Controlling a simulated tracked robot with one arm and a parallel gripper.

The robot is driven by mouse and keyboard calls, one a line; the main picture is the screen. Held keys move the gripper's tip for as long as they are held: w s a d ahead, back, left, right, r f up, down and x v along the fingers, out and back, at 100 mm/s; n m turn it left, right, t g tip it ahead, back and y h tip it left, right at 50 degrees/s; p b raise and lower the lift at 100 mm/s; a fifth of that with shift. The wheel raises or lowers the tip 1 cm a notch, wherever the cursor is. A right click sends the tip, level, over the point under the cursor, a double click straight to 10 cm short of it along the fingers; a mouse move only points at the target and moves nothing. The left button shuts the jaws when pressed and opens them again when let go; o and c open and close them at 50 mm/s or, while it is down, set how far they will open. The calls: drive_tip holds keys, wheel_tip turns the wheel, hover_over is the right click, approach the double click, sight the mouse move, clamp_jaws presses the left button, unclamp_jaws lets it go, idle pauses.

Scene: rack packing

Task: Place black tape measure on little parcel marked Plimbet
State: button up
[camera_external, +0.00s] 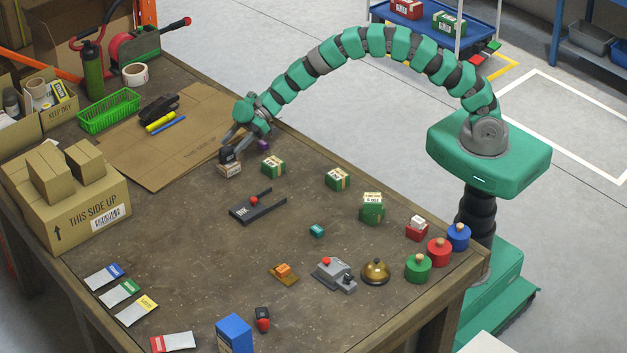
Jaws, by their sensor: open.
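A dark block that looks like the black tape measure (227,154) sits on top of a small brown-and-white parcel (229,170), near the middle of the table's back half. The parcel's marking is too small to read, so I cannot tell if it says Plimbet. My gripper (244,147) is open, just above and to the right of the dark block. One finger is close beside the block; I cannot tell whether they touch. A small purple piece (264,146) shows by the other finger.
Green-marked parcels (273,167) (338,179) (372,209) stand to the right. A black fork-shaped holder (257,206) lies in front. A flat cardboard sheet (160,160) and a green basket (109,111) are to the left. A large box (80,210) stands at the left edge.

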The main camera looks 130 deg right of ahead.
drive_tip(key=p+v, duration=0.1)
drive_tip(key=v, duration=1)
drive_tip(key=w+a+r+t+h, duration=0.1)
drive_tip(key=w+a+r+h, duration=0.2)
drive_tip(key=r, duration=0.6)
drive_tip(key=w+a+r+t, duration=0.15)
drive_tip(key=w+r, duration=0.25)
drive_tip(key=r, duration=0.5)
drive_tip(key=w+a+r+h, duration=0.2)
drive_tip(key=w+a+r, duration=0.15)
drive_tip(key=r, duration=0.65)
drive_tip(key=s+a+r+m+h, duration=0.1)
drive_tip(key=a+r+m+h, duration=0.1)
drive_tip(key=a+r, duration=1.2)
drive_tip(key=s+a+r+y, duration=0.2)
drive_tip(key=s+a+r, duration=0.2)
drive_tip(key=a, duration=0.5)
drive_tip(key=s+a+r+n+y, duration=0.1)
drive_tip(key=s+a+r+y, duration=0.1)
drive_tip(key=s+a+r, duration=0.2)
drive_tip(key=s+a+r+y, duration=0.3)
drive_tip(key=s+a, duration=0.6)
drive_tip(key=a, duration=0.6)
wheel_tip(320, 180, up, 2)
drive_tip(key=shift+a+r+n, duration=0.1)
drive_tip(key=shift+a+n, duration=0.1)
drive_tip(key=shift+n, duration=0.2)
